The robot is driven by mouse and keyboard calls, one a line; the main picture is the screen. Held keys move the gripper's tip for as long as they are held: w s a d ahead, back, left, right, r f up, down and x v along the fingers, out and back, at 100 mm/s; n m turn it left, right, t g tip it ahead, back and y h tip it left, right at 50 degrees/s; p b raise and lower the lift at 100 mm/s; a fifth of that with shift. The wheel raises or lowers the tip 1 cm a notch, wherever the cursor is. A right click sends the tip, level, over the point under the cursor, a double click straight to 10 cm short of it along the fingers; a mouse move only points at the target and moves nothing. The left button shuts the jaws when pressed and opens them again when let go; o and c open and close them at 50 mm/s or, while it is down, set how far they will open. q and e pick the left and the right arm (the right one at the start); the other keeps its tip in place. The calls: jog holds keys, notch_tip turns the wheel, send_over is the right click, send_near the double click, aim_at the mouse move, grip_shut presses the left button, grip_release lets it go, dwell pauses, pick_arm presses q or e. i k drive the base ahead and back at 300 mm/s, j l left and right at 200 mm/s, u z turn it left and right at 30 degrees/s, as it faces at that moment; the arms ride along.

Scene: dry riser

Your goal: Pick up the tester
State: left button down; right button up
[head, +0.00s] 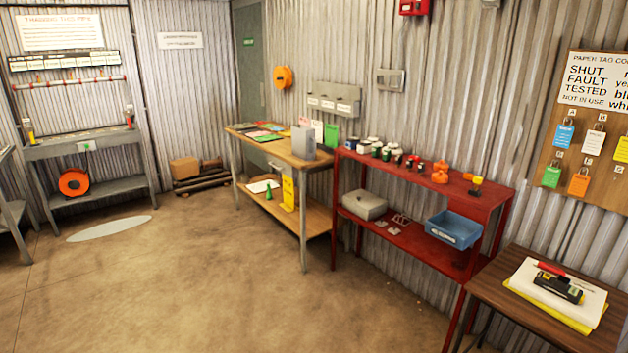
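A small black hand-held device with yellow-green parts (558,287), which may be the tester, lies on white papers (535,272) on the small brown table at the lower right. A red pen-like object (551,269) lies just behind it. The papers rest on a yellow folder or pad (560,317). No label on the device can be read. Neither of my grippers is in view.
A red shelf unit (480,200) holds small coloured items, a grey box (364,204) and a blue bin (454,229). It stands left of the brown table (485,282). A wooden workbench (287,152) is farther left. The floor (190,280) in the foreground is clear.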

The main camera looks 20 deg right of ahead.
aim_at(560, 287)
jog(key=i+l+z, duration=0.15)
jog(key=i+z, duration=0.55)
jog(key=z, duration=0.2)
jog(key=i+z, duration=0.45)
jog(key=k+j, duration=0.05)
jog(key=k, duration=0.05)
